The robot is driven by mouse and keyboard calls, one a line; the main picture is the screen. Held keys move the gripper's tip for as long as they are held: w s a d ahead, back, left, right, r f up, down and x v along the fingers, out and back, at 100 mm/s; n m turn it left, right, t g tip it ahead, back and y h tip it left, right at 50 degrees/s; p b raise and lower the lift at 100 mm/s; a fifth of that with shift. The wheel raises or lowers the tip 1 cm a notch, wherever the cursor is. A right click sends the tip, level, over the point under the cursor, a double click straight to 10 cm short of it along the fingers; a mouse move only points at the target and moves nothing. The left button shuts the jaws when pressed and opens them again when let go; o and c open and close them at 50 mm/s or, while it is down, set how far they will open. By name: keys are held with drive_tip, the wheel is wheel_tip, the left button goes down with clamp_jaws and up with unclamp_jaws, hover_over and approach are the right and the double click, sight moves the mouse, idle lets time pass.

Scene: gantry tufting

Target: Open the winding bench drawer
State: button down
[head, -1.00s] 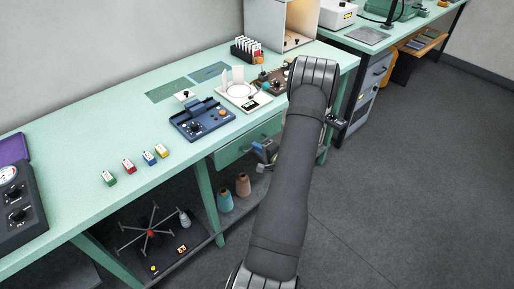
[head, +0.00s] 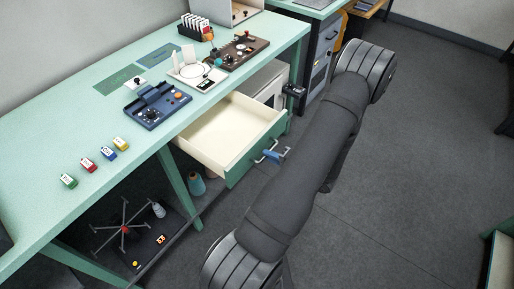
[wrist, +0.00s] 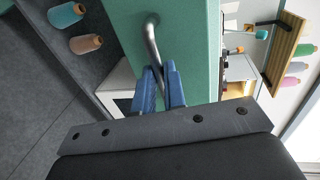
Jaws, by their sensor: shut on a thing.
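The winding bench drawer (head: 222,133) is pulled well out from under the green bench top, showing its empty cream inside. Its green front (head: 246,157) carries a metal bar handle (head: 262,158), which also shows in the wrist view (wrist: 152,38). My gripper (head: 275,154) is at the handle, with its blue fingers (wrist: 160,82) shut around the lower end of the bar in the wrist view. My dark arm hides part of the floor and the area right of the drawer.
The bench top (head: 60,145) carries a blue control box (head: 158,106), a white scale, a brown panel and several small coloured blocks. Thread cones (head: 196,184) and a spider-armed winder (head: 125,229) sit on the lower shelf. The floor (head: 430,150) to the right is clear.

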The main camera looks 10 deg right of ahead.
drive_tip(key=shift+f+v, duration=0.2)
drive_tip(key=shift+v, duration=0.85)
drive_tip(key=c, duration=1.5)
unclamp_jaws()
drive_tip(key=shift+d, duration=0.1)
drive_tip(key=v, duration=1.7)
drive_tip(key=shift+s, duration=0.15)
drive_tip(key=x, duration=1.7)
